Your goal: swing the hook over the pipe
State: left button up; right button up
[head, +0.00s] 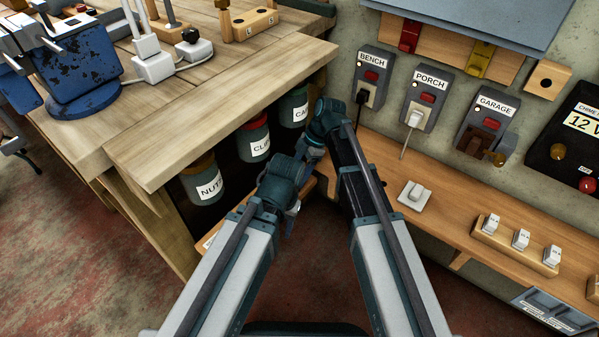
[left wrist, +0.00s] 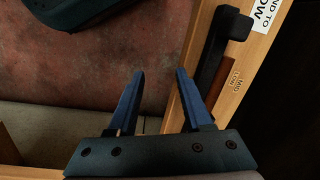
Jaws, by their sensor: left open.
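My left gripper (left wrist: 160,74) is open and empty in the left wrist view, its two blue fingers apart. A black bent bar (left wrist: 213,55) lies along a wooden strip just beyond the right finger; I cannot tell whether it is the hook. I can make out no pipe in either view. In the head view, my arms meet near the middle, and their links hide the grippers there.
A wooden bench (head: 110,135) stands at the left, with labelled jars (head: 206,180) under its edge. A shelf (head: 450,205) along the wall holds a white switch (head: 414,194). Red floor shows below.

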jog(key=shift+n, duration=0.3)
jog(key=o, duration=1.4)
jog(key=shift+c, duration=0.2)
jog(key=s+p+v, duration=0.1)
jog(key=p+v, duration=0.4)
jog(key=w+d, duration=0.2)
jog(key=d, duration=0.1)
jog(key=w+d, duration=0.2)
jog(key=d, duration=0.2)
jog(key=w+d, duration=0.2)
jog(key=d, duration=0.2)
